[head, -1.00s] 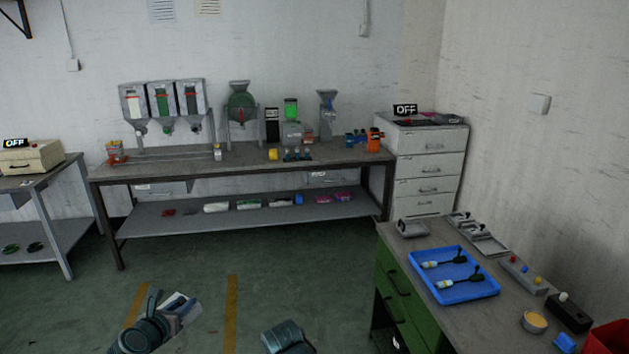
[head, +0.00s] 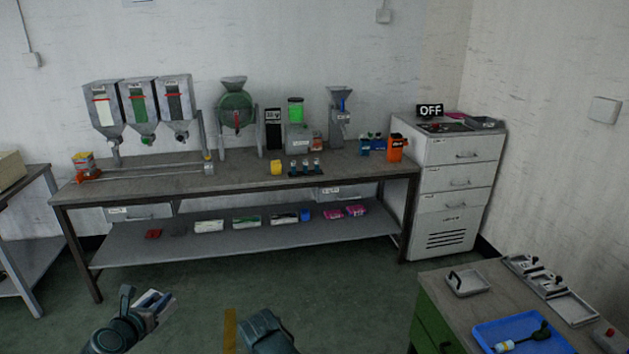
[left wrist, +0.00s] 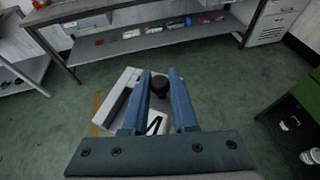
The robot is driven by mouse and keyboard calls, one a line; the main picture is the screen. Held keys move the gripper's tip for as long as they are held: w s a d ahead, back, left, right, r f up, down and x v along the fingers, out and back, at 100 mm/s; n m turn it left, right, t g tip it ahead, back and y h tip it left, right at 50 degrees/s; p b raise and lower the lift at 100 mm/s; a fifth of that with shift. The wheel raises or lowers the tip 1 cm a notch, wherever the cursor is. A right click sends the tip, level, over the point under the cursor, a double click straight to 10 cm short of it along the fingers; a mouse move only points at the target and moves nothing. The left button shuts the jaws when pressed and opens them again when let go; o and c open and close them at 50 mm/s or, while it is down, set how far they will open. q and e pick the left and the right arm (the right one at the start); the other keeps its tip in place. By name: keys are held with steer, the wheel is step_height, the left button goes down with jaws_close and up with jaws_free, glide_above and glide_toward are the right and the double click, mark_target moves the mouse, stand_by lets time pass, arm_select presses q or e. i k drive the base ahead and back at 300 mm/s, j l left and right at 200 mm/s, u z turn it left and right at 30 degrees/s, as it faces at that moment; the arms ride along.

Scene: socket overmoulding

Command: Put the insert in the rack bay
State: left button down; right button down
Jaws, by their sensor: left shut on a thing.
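My left gripper (head: 155,303) is at the bottom left of the head view, held out over the floor. In the left wrist view its two blue fingers (left wrist: 160,98) are shut on a pale grey block (left wrist: 122,97) with a dark round knob. The block also shows in the head view (head: 160,309). I cannot tell for sure whether it is the insert. I cannot make out an empty bay. My right gripper's fingers do not show.
The long bench (head: 237,177) carries hoppers (head: 138,112), a green grinder (head: 236,112) and a yellow piece (head: 276,167). A drawer cabinet (head: 455,190) stands at its right. A green-fronted bench with a blue tray (head: 480,335) is at lower right. The floor ahead is clear.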

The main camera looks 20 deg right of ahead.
mark_target(567, 309)
steer(key=i+z, duration=0.1)
steer(key=i, duration=0.6)
steer(key=i+j+z, duration=0.1)
steer(key=i, duration=0.65)
steer(key=i+z, duration=0.45)
steer(key=i+j+z, duration=0.1)
steer(key=z, duration=0.35)
steer(key=i+j+z, duration=0.3)
steer(key=z, duration=0.15)
steer(key=i+z, duration=0.15)
steer(key=z, duration=0.25)
steer(key=i+j+z, duration=0.1)
steer(key=z, duration=0.3)
steer(key=i+j+z, duration=0.1)
steer(key=z, duration=0.3)
steer(key=i+j+z, duration=0.1)
steer(key=j+z, duration=0.15)
steer(key=z, duration=0.15)
steer(key=i+j+z, duration=0.1)
steer(key=z, duration=0.3)
steer(key=i+j+z, duration=0.1)
steer(key=z, duration=0.3)
steer(key=j+z, duration=0.2)
steer(key=z, duration=0.2)
steer(key=i+j+z, duration=0.1)
steer(key=z, duration=0.3)
steer(key=i+j+z, duration=0.1)
steer(key=j+z, duration=0.3)
steer(key=j, duration=0.1)
